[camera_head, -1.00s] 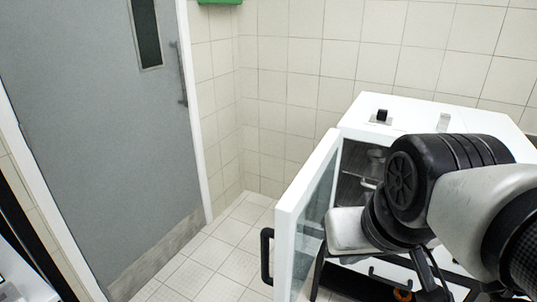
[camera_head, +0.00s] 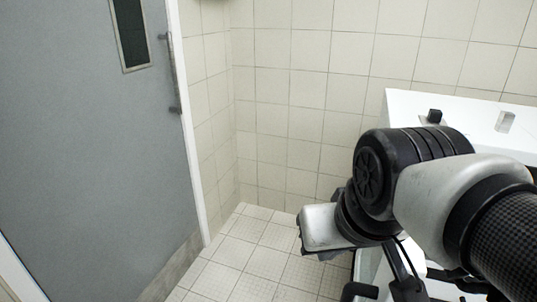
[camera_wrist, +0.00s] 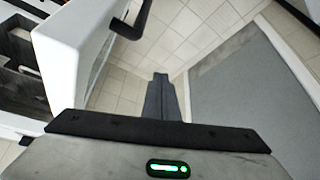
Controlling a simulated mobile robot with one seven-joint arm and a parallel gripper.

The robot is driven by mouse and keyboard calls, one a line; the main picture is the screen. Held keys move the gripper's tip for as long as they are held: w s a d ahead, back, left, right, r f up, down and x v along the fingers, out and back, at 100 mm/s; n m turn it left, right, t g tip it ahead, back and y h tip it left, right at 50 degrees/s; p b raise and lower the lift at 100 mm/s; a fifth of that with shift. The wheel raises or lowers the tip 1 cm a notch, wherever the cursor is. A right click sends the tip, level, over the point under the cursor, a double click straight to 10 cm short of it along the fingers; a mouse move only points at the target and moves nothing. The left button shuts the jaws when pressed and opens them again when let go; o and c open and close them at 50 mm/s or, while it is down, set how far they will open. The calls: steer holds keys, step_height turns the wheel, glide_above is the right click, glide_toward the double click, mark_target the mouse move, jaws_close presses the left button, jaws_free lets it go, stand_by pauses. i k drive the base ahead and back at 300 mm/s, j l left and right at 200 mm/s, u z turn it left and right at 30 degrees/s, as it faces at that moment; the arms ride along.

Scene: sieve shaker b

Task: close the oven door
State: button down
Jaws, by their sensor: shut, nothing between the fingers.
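The white oven door (camera_wrist: 78,45) stands open at the upper left of the wrist view, with its black handle (camera_wrist: 130,22) on it. Dark interior and racks (camera_wrist: 20,62) show to its left. In the head view only a small part of the door (camera_head: 368,264) shows, low and behind my arm, with the black handle (camera_head: 360,291) at the bottom edge. My gripper (camera_wrist: 160,80) is shut and empty. It points over the floor to the right of the door, apart from the handle in the picture. Its fingertips are hidden in the head view.
The white oven top (camera_head: 470,118) stands at the right, with a small black knob-like item (camera_head: 434,116) on it. A grey room door (camera_head: 90,140) with a bar handle is at the left. Tiled floor (camera_head: 250,245) between them is free. A tiled wall (camera_head: 300,90) closes the back.

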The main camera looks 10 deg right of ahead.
mark_target(368, 264)
steer(key=i+j, duration=0.15)
steer(key=i, duration=0.3)
steer(key=i+j+z, duration=0.1)
steer(key=i, duration=0.3)
steer(key=i+j, duration=0.3)
steer(key=i, duration=0.15)
steer(key=z, duration=0.05)
